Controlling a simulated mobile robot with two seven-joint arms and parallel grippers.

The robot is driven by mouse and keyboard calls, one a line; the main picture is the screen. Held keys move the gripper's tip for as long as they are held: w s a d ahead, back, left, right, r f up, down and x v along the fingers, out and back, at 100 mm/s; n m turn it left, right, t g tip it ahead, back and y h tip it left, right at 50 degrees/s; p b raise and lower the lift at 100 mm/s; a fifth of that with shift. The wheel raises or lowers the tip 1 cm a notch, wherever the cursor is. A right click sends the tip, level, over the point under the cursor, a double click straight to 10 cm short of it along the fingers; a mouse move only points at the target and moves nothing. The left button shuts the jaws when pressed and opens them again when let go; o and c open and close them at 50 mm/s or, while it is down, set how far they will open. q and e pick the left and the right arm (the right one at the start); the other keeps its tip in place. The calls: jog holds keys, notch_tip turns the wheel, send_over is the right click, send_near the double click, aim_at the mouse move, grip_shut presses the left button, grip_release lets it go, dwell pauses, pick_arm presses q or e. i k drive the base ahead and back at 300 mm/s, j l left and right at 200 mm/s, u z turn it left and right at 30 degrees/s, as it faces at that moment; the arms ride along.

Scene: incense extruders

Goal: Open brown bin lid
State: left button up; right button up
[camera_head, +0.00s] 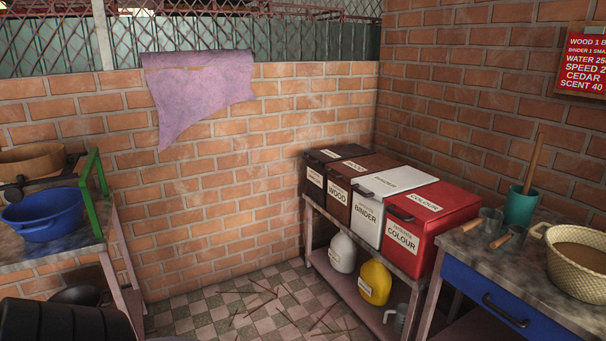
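The brown bin (338,204), labelled WOOD, stands second from the left in a row of bins on a low shelf against the brick wall. Its brown lid (364,166) lies flat and looks shut. A dark handle (337,182) shows near the lid's front edge. The bin stands close between a black bin (314,182) on its left and a white bin (366,217), labelled BINDER, on its right. Neither of my grippers shows in the head view.
A red bin (408,244) ends the row. A white jug (342,253) and a yellow jug (375,281) stand below. A blue-drawer table (500,310) is at right; a blue basin (42,231) sits on a table at left. Floor between is mostly open, with scattered sticks.

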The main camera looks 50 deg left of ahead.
aim_at(346, 169)
jog(key=u, duration=1.4)
jog(key=i+j+z, duration=0.15)
jog(key=z, duration=0.2)
jog(key=i+j+z, duration=0.6)
jog(key=i+j, duration=0.45)
jog(key=j, duration=0.15)
jog(key=i+j, duration=0.25)
jog(key=j, duration=0.15)
jog(key=i+j, duration=0.2)
jog(key=j, duration=0.15)
jog(key=i+j+z, duration=0.1)
jog(key=j, duration=0.25)
jog(key=i+j, duration=0.55)
jog(key=j, duration=0.25)
jog(key=i+j, duration=0.2)
jog(key=j, duration=0.15)
jog(key=z, duration=0.05)
